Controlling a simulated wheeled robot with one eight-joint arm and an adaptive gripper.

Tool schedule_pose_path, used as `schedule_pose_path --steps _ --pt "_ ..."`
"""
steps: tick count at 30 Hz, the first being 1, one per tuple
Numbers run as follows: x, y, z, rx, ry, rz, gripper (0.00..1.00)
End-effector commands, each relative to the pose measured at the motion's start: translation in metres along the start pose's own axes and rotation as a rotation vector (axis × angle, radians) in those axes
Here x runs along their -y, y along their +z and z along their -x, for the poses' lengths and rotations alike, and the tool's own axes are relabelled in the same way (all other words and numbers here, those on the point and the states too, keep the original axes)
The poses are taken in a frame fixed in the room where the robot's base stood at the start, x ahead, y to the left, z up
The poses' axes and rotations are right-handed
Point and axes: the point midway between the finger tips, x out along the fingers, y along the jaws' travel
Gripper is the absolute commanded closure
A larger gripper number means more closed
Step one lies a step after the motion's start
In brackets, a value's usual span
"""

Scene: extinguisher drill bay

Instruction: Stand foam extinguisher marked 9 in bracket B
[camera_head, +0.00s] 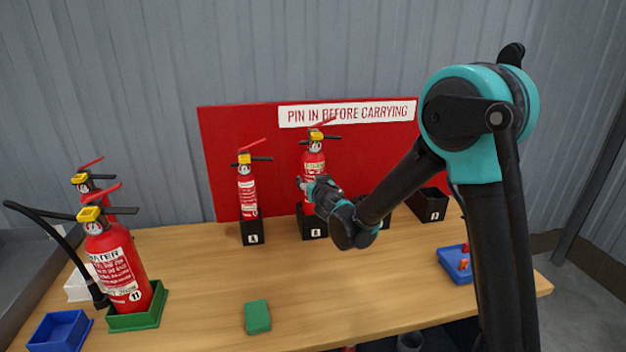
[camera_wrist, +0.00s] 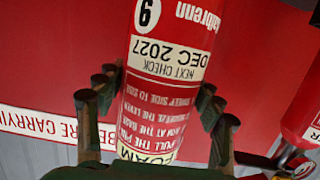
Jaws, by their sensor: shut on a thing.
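The foam extinguisher marked 9 (camera_head: 313,165) is red, with a yellow collar and a raised red lever. It is upright at bracket B (camera_head: 314,234), the second black bracket from the left. Its lower end meets the bracket's top; I cannot tell whether it rests on the bracket floor. My gripper (camera_head: 308,187) is shut on its body from the right. In the wrist view the extinguisher (camera_wrist: 170,65) appears upside down, its 9 and check date readable, between my gripper's two fingers (camera_wrist: 155,92).
Another extinguisher (camera_head: 247,190) stands in bracket A (camera_head: 253,233). A water extinguisher marked 11 (camera_head: 120,265) stands in a green tray (camera_head: 138,320) at left, with another behind. A green block (camera_head: 257,317), blue trays (camera_head: 60,332) and bracket D (camera_head: 432,206) are on the table.

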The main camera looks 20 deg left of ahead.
Motion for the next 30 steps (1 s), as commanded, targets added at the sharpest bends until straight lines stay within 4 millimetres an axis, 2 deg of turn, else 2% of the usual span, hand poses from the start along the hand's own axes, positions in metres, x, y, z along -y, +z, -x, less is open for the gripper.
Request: schedule_pose_path --steps 16,30 --pt "0.0004 0.0096 -0.0020 -0.002 -0.002 0.001 0.90" --pt "0.0004 0.0100 -0.0021 -0.002 -0.002 0.001 0.90"
